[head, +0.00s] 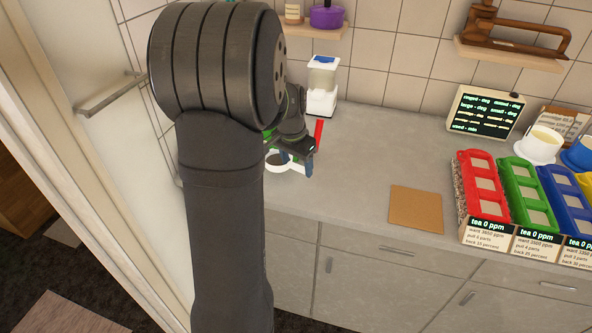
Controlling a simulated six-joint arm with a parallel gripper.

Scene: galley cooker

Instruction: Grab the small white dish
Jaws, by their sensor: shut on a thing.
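The small white dish (293,168) is at the left part of the grey counter, partly hidden behind my arm. It looks round, with a pale rim and a darker inside. My gripper (296,158) is at the dish, with a blue fingertip at its right side, and is shut on it. My arm hides much of the grip, and I cannot tell whether the dish touches the counter.
A white device with a blue top (322,88) stands behind, near a red strip (319,132). A brown mat (416,209) lies to the right. Red (481,186), green (525,195) and blue (567,205) racks, a display (485,113) and a white cup (539,145) stand farther right. The middle counter is clear.

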